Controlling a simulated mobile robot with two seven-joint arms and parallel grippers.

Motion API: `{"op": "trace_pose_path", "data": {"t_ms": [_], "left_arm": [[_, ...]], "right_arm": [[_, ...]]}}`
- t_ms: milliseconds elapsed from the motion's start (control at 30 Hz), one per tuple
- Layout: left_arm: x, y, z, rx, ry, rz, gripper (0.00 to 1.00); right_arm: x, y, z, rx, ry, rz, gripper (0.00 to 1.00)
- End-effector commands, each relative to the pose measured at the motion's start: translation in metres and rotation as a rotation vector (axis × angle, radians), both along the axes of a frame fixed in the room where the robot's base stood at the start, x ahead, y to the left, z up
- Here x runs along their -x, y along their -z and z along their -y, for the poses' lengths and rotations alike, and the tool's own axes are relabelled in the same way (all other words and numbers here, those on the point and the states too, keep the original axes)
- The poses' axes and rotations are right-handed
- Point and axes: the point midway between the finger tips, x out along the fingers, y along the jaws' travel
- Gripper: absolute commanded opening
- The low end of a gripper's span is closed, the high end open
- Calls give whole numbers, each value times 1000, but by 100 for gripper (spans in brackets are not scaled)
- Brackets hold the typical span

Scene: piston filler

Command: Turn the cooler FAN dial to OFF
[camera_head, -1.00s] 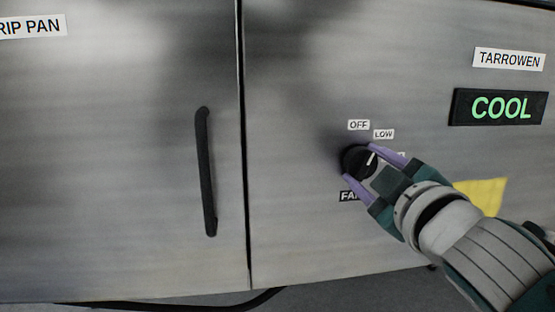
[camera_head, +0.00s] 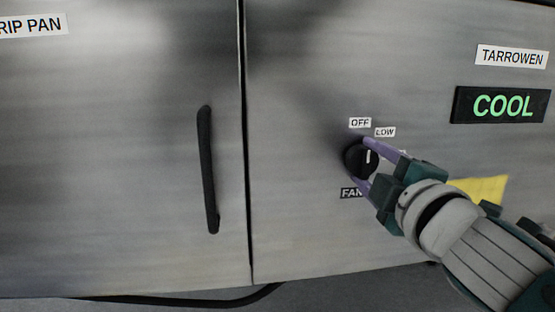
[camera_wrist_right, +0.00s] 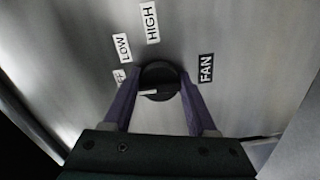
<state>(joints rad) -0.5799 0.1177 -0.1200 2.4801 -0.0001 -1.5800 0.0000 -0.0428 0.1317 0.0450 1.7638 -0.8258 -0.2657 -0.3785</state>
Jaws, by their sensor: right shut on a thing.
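The FAN dial (camera_head: 357,160) is a round black knob with a white pointer line, on the steel front of the cooler. My right gripper (camera_head: 364,163) is shut on it, with one purple finger on each side. The pointer stands about upright in the head view, toward the OFF label (camera_head: 360,123). In the right wrist view the dial (camera_wrist_right: 165,76) sits between the fingers, and its pointer lies to the left, on the side of the OFF label (camera_wrist_right: 118,78), which a finger partly covers. The LOW label (camera_head: 385,132) is right of OFF. My left gripper is not in view.
A black COOL display (camera_head: 502,105) and a TARROWEN label (camera_head: 512,56) are at upper right. A black door handle (camera_head: 207,170) stands left of the panel seam. A yellow piece (camera_head: 482,189) shows behind my right arm. The steel around the dial is clear.

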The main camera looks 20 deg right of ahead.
Motion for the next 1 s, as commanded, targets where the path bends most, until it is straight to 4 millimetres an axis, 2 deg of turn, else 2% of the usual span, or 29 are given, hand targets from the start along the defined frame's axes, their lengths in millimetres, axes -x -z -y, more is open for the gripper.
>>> {"op": "trace_pose_path", "data": {"t_ms": [200, 233, 500, 767, 867, 1000], "left_arm": [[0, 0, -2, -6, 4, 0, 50], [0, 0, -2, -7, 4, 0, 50], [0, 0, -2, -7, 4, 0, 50], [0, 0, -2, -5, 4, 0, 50], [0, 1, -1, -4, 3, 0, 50], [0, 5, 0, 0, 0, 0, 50]], "right_arm": [[0, 0, -1, 5, -2, 0, 2], [0, 0, 0, 5, -2, 0, 59], [0, 0, 0, 3, -1, 0, 88], [1, 0, 0, 2, 0, 0, 88], [9, 1, -2, 2, -1, -1, 88], [32, 3, -8, 1, 0, -2, 88]]}}
